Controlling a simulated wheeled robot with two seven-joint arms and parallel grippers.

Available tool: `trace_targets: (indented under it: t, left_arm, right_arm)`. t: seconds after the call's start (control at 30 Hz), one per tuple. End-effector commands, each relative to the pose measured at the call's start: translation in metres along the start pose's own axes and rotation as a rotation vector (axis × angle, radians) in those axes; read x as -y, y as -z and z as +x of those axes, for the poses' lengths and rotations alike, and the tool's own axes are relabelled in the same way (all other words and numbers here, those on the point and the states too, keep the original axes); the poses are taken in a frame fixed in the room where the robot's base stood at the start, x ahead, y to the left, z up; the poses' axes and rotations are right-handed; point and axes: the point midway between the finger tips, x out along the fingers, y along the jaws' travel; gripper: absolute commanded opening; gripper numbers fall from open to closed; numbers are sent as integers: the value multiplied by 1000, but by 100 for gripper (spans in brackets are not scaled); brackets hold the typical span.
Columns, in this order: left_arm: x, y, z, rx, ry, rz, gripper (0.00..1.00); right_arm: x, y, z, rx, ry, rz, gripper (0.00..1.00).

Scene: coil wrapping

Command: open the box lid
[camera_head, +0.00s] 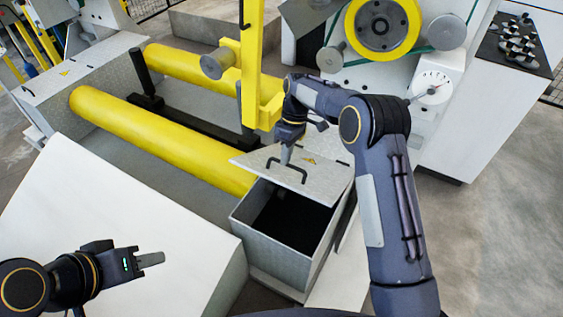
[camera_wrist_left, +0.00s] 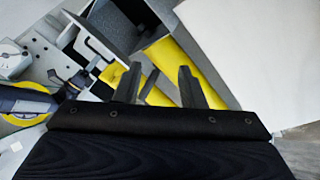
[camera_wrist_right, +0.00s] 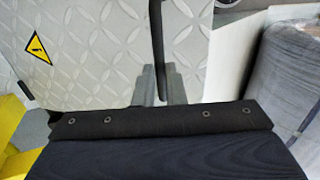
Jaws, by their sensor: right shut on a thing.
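The grey metal box (camera_head: 269,243) stands at the lower middle of the head view, with its dark inside showing at the front. Its diamond-plate lid (camera_head: 322,182) is partly open, tilted up at the far side of the opening. My right gripper (camera_head: 285,161) is shut on the lid's black handle (camera_head: 298,171). In the right wrist view the handle (camera_wrist_right: 157,40) runs between the fingertips (camera_wrist_right: 159,83), with the lid plate (camera_wrist_right: 100,60) behind it. My left gripper (camera_head: 150,260) is empty, away from the box to the left; its fingers stand apart in the left wrist view (camera_wrist_left: 158,87).
Yellow rollers (camera_head: 150,140) lie behind and left of the box. A yellow upright post (camera_head: 252,60) stands beyond the lid. A white panel (camera_head: 120,215) lies between my left gripper and the box. A machine with a dial (camera_head: 433,87) stands behind my right arm.

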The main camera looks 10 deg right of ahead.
Motion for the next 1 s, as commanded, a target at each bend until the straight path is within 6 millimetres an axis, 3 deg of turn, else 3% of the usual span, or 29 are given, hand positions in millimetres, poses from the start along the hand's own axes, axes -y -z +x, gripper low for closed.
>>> trace_targets:
  t: [0.03,0.53,0.8,1.0]
  left_arm:
    - [-2,2,-4,0,0,0,36]
    - [-2,2,-5,0,0,0,36]
    - [-5,2,-3,16,-17,-18,2]
    - [-34,6,14,153,-170,-196,0]
  right_arm:
    - [-15,-4,-4,-4,-34,13,0]
    - [-20,-4,-6,-2,-32,13,0]
    - [-20,-4,-6,-2,-31,13,0]
    - [-20,-4,-6,-1,-31,13,0]
